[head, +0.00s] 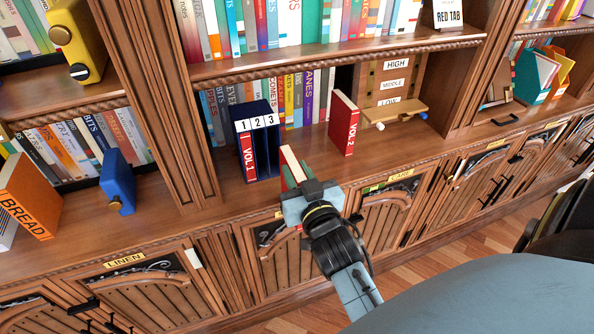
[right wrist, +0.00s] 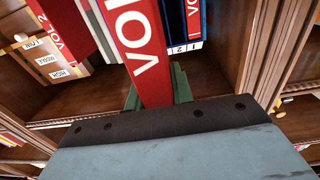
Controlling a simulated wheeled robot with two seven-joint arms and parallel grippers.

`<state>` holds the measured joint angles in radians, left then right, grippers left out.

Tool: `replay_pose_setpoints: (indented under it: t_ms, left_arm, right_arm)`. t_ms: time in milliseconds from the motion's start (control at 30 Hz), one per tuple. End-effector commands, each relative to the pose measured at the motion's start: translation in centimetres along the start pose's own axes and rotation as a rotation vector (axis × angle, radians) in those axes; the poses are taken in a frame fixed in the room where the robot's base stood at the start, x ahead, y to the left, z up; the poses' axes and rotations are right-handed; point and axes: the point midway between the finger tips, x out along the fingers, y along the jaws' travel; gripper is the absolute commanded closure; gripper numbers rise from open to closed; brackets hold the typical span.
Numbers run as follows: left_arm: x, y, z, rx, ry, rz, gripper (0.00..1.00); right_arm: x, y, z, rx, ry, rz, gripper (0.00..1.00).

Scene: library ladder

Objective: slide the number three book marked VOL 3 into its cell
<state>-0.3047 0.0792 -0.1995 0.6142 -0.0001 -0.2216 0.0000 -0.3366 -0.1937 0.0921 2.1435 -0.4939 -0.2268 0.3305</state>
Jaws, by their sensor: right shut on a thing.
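My right gripper (head: 296,182) is shut on a red book (head: 290,160) with pale pages, held upright in front of the rack. The dark blue rack (head: 263,108) has cells labelled 1, 2 and 3 and stands behind and left of the held book. A red VOL 1 book (head: 248,158) is in cell 1; cells 2 and 3 look empty. The held book is apart from the rack. My left gripper is not in view.
A red VOL 2 book (head: 344,125) stands on the shelf to the right. Beyond it is a wooden board (head: 392,85) marked HIGH, MIDDLE and LOW, with a small ledge. Shelved books (head: 300,98) line the back.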

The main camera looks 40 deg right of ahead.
Motion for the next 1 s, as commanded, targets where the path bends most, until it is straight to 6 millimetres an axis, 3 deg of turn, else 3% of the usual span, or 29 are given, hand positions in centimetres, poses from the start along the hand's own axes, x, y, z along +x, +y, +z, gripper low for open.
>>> replay_pose_setpoints:
  t_ms: [167, 500, 1000]
  left_arm:
    - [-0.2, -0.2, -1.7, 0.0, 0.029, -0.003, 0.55]
    - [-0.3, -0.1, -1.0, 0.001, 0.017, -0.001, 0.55]
    - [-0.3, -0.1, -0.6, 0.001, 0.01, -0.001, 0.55]
  right_arm:
    - [1.7, -0.1, -0.2, 0.001, 0.006, -0.002, 1.0]
    - [4.8, -0.1, -0.2, 0.0, 0.005, -0.001, 1.0]
    - [5.8, -0.2, -0.2, 0.0, 0.004, -0.001, 1.0]
